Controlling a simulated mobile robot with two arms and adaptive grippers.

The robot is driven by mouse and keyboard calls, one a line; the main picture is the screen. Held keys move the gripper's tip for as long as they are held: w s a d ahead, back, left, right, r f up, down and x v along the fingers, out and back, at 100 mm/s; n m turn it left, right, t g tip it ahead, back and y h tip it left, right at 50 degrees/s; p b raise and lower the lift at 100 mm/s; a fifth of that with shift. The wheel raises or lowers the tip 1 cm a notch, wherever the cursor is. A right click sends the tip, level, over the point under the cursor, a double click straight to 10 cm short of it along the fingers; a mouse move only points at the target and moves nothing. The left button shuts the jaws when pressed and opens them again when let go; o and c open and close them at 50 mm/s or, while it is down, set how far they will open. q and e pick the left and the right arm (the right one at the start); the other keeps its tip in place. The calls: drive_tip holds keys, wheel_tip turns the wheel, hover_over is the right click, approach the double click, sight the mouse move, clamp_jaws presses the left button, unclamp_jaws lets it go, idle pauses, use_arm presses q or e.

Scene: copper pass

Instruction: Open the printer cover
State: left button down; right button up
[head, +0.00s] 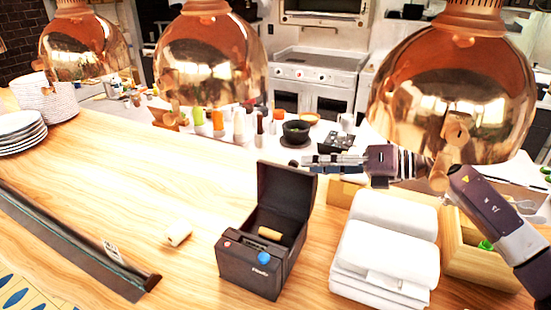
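The black printer (250,270) stands on the wooden counter at the lower middle of the head view. Its cover (288,190) stands up, hinged open at the back. A tan roll (270,233) shows inside the printer. A blue button and a small red one are on its front. My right gripper (310,163) comes in from the right and points left, by the cover's upper right edge. I cannot tell whether it touches the cover. The fingers show nearly edge-on, so their opening is unclear. My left gripper is not in view.
A stack of folded white towels (385,250) lies right of the printer, with a wooden box (480,260) beyond it. Copper lamps (455,90) hang above the counter. The counter's left middle is clear.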

sight(287, 167)
drive_tip(key=shift+s+a+f, duration=0.1)
drive_tip(key=shift+a+f, duration=0.25)
drive_tip(key=shift+a, duration=0.2)
drive_tip(key=x, duration=0.6)
drive_tip(key=shift+a, duration=0.25)
clamp_jaws()
